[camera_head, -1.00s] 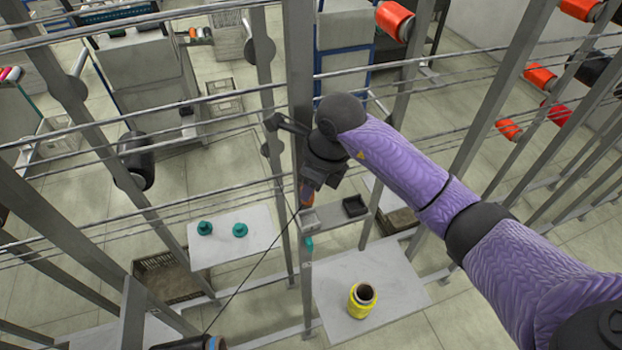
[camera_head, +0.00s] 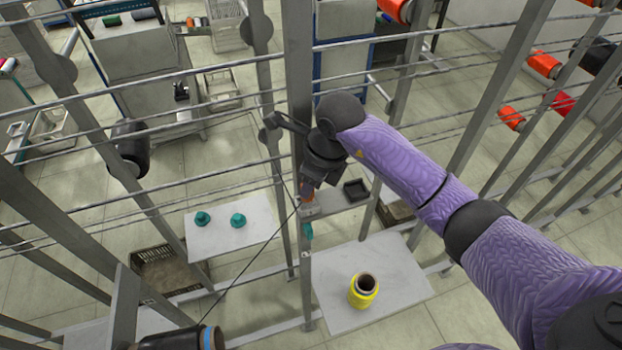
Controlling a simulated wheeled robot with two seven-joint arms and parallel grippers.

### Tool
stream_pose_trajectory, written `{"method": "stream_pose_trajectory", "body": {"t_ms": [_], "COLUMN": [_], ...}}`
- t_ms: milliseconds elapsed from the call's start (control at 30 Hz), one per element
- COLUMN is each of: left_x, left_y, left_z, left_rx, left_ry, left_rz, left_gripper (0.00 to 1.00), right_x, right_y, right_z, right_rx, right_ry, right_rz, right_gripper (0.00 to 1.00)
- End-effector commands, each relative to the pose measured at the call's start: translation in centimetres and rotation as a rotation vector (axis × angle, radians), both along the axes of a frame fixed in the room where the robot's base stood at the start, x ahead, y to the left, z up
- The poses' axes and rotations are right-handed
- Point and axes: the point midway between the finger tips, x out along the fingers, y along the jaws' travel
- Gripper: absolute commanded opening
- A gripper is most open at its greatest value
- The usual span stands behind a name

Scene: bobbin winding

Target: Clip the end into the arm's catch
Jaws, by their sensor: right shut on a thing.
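My right gripper (camera_head: 308,192) points down beside the upright post in the middle. It is shut on the end of a dark thread (camera_head: 247,265), which runs taut down to the left toward a black cylinder with a blue band (camera_head: 185,340) at the bottom edge. A small grey block (camera_head: 311,210) sits right under the fingertips, and a teal piece (camera_head: 308,231) is just below it. I cannot tell which part is the catch; the gripper hides the thread's tip. My left gripper is not in view.
A yellow bobbin (camera_head: 363,292) stands on a white board (camera_head: 405,278). Two teal cones (camera_head: 238,220) stand on another board (camera_head: 215,240). A small black tray (camera_head: 356,190) is right of the gripper. Metal posts and horizontal rods (camera_head: 150,125) crowd the space.

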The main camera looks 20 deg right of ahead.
Motion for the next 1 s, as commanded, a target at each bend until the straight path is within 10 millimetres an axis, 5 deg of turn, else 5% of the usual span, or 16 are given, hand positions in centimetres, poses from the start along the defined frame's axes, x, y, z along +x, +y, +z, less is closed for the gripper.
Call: {"method": "stream_pose_trajectory", "body": {"t_ms": [1000], "left_x": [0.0], "left_y": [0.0], "left_z": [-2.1], "left_rx": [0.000], "left_ry": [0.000], "left_rz": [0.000], "left_gripper": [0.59], "right_x": [0.0], "right_y": [0.0], "right_z": [-2.4], "right_rx": [0.001], "right_ry": [-0.001], "right_rz": [0.000], "right_gripper": [0.00]}}
